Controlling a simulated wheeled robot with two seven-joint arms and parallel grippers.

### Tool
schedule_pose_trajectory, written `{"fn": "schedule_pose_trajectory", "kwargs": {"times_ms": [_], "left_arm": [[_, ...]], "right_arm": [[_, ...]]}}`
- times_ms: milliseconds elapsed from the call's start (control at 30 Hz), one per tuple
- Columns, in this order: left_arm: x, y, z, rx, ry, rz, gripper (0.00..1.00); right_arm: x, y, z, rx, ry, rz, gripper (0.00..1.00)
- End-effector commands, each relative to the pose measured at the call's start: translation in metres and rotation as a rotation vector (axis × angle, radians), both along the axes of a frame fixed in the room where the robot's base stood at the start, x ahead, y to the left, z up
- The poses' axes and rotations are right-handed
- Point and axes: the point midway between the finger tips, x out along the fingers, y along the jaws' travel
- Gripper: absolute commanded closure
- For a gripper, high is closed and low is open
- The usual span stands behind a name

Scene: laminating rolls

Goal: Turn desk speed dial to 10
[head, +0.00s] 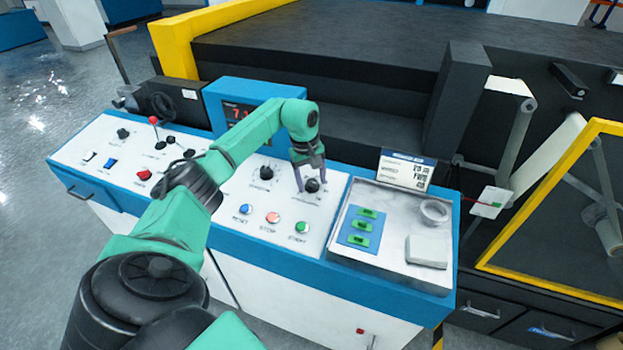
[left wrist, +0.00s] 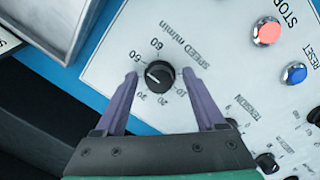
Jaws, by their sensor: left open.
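The speed dial (head: 312,185) is a round black knob on the white face of the control desk (head: 250,200). In the left wrist view the dial (left wrist: 160,76) has a printed number scale around it and the label "SPEED m/min". Its pale pointer mark faces left, away from the 10 mark. My left gripper (head: 313,190) is over the dial. In the left wrist view its two purple fingers (left wrist: 159,78) stand open on either side of the knob, with gaps visible. My right gripper is not in view.
Blue, red and green buttons (head: 273,217) sit just in front of the dial. Another black knob (head: 266,172) is to its left. A display (head: 240,110) with red digits stands behind, partly hidden by my arm. A tray (head: 385,262) with a tape roll is at the right.

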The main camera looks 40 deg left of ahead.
Motion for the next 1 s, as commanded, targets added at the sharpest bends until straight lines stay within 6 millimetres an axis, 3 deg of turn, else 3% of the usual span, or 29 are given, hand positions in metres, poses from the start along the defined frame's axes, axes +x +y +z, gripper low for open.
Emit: {"fn": "schedule_pose_trajectory", "kwargs": {"times_ms": [33, 200, 667, 1000], "left_arm": [[0.0, 0.0, 0.0, 0.0, 0.0, 0.0, 0.4], [0.0, 0.0, 0.0, 0.0, 0.0, 0.0, 1.0], [0.0, 0.001, 0.0, -0.012, -0.004, 0.076, 1.0], [0.0, 0.001, -0.001, -0.053, -0.019, 0.325, 1.0]], "right_arm": [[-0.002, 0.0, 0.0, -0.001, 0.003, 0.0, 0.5], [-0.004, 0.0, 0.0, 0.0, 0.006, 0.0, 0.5], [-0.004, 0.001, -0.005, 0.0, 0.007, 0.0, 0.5], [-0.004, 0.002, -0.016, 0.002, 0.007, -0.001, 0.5]]}}
